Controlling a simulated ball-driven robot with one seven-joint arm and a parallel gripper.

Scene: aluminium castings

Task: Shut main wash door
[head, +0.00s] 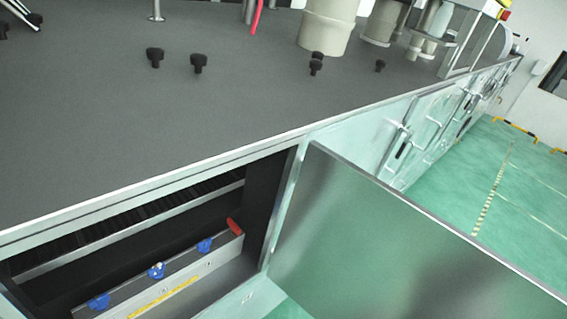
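In the head view a metal door (385,245) stands swung open at the lower right. It is a flat grey panel with a bright edge, joined to the cabinet along its left side. Left of it is the dark opening (120,245) of the machine. Inside are a metal bar with several blue fittings (157,270), a red piece (234,227) and a yellow strip. I cannot tell from any label whether this is the main wash door. My gripper is not in view. The far edge of the door runs out of the picture at the lower right.
The machine's dark grey top (120,120) fills the upper left, with several black knobs (198,62) and beige cylinders (328,25) on it. More closed panels with handles (398,148) line the front further back. Green floor (500,200) at the right is clear.

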